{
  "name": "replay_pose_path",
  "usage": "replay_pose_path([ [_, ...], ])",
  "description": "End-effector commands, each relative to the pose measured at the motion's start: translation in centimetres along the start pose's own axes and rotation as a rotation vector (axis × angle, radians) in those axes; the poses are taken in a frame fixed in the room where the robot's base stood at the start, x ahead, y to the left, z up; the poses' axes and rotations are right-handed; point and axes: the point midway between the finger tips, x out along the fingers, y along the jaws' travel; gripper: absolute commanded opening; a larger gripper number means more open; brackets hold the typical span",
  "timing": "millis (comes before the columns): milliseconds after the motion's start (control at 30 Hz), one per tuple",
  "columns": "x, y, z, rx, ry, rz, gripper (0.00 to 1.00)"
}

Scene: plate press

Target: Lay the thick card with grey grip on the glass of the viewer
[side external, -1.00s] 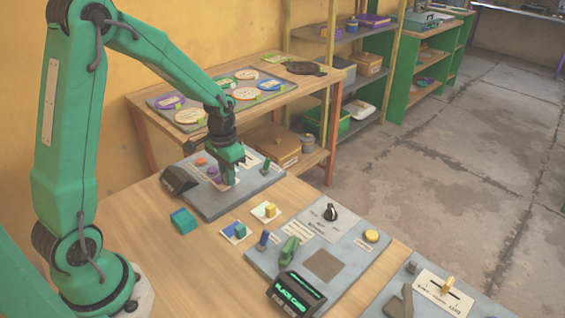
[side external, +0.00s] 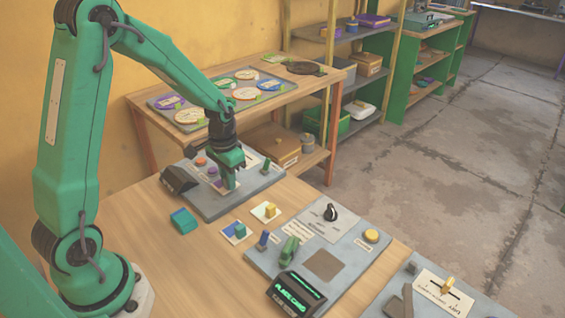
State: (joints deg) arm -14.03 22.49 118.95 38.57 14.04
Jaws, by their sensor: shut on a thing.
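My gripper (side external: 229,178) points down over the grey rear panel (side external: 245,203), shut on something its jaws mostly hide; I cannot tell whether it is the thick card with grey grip. I cannot make out that card elsewhere. The front panel has a black display (side external: 294,294) with green text that seems to read "PLACE CARD" and a flat brown-grey square (side external: 323,264), which looks like the viewer's glass; nothing lies on it. A white-and-blue card with a teal grip (side external: 240,230) and a white card with a yellow grip (side external: 270,210) lie on the wooden table.
A teal block (side external: 184,220) lies left of the cards. The front panel carries a green lever (side external: 290,249), a black knob (side external: 331,212) and a yellow button (side external: 371,236). Another panel (side external: 440,292) is at front right. A side table (side external: 145,105) behind holds round discs.

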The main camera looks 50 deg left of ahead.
Motion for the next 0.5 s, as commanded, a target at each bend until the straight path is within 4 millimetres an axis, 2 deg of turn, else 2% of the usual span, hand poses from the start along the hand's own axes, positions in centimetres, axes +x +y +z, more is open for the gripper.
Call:
replay_pose_path([
  [500,0.4,0.0,-0.01,0.0,0.0,0.0,0.0],
])
